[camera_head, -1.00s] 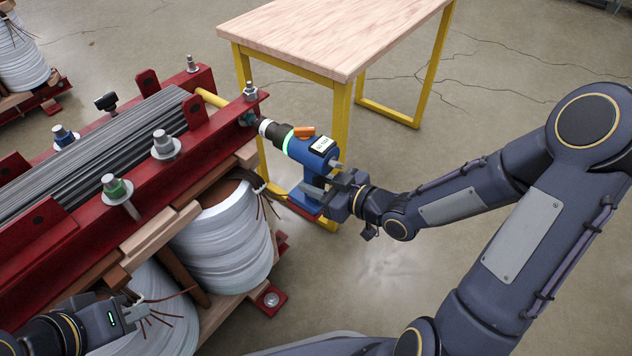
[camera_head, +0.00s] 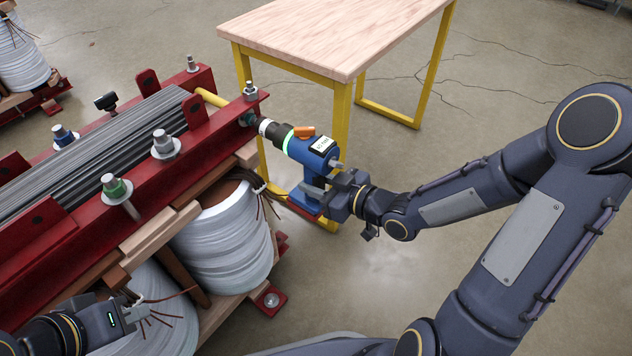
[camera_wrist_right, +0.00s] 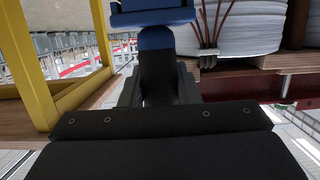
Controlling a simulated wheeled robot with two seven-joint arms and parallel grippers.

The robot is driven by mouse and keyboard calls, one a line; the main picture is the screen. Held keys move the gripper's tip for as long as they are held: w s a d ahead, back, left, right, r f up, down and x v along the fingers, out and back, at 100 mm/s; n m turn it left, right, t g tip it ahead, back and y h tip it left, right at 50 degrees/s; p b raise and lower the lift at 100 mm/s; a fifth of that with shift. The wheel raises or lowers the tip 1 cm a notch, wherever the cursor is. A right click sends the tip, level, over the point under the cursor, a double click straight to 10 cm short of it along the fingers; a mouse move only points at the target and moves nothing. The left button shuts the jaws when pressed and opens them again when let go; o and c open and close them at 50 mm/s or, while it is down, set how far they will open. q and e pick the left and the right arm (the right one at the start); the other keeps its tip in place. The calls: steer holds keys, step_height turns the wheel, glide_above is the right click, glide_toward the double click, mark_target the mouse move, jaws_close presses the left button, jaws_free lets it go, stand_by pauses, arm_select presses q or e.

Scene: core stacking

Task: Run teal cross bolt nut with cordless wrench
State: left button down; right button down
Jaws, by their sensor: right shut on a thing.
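The blue cordless wrench (camera_head: 311,165) is in my right gripper (camera_head: 327,196), which is shut on its handle. The wrench points left, its black and white nose at the end of the red beam. The teal cross bolt nut (camera_head: 247,118) is at that beam end, at the wrench's tip and partly hidden by it; I cannot tell how fully the socket covers it. In the right wrist view the wrench handle (camera_wrist_right: 158,70) stands between the fingers. My left gripper (camera_head: 124,306) is low at the left, by the white coil; its fingers are unclear.
A yellow-legged table (camera_head: 340,35) stands behind the wrench. White coils (camera_head: 225,240) with loose wires sit below. Floor at the right is open.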

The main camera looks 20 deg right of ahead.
mark_target(303, 175)
steer(key=shift+w+a+r+b, duration=0.1)
steer(key=shift+w+a+b, duration=0.25)
steer(key=shift+w+a, duration=0.3)
steer(key=shift+w+a+b, duration=0.35)
steer(key=shift+w+a, duration=0.05)
steer(key=shift+w, duration=0.4)
stand_by(0.4)
stand_by(1.2)
steer(key=shift+w+a+b, duration=0.25)
steer(key=shift+b, duration=0.15)
stand_by(1.5)
steer(key=shift+r, duration=0.15)
stand_by(1.7)
